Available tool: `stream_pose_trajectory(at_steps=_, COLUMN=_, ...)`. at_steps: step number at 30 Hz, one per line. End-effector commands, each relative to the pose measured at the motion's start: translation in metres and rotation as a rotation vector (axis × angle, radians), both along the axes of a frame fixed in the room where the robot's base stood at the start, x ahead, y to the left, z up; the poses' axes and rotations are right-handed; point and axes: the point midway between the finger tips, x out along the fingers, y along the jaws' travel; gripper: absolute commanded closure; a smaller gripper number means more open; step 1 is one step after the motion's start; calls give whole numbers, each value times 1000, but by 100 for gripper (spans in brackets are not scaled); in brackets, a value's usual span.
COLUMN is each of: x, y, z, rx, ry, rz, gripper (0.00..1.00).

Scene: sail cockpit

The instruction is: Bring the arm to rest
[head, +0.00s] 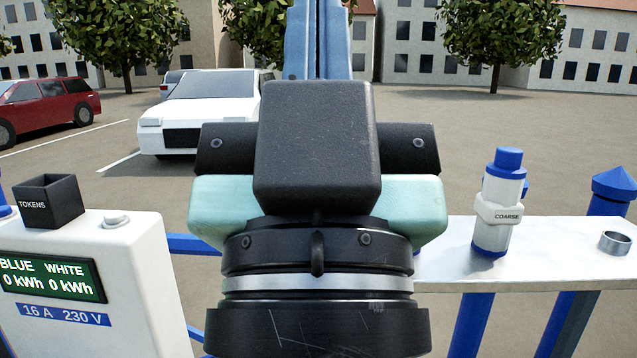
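My gripper (317,160) fills the middle of the head view, seen from behind. No contact with either is visible.
A black box marked TOKENS (48,203) is on the cabinet. A blue and white cylinder marked COARSE (498,212) stands upright on the shelf, near a metal ring (614,242). Parked cars stand beyond.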

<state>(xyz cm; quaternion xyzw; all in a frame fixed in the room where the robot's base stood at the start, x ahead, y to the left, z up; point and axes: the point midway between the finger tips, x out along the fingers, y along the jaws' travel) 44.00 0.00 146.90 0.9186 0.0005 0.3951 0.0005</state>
Motion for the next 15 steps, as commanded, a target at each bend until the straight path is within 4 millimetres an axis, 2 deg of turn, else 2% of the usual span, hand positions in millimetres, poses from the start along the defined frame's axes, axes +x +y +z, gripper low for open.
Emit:
stream_pose_trajectory(at_steps=1, x=0, y=0, z=29, rx=0, ry=0, rz=0, gripper=100)
stream_pose_trajectory(at_steps=6, x=0, y=0, z=56, rx=0, ry=1, rz=0, gripper=100)
stream_pose_trajectory(at_steps=15, x=0, y=0, z=63, rx=0, ry=1, rz=0, gripper=100)
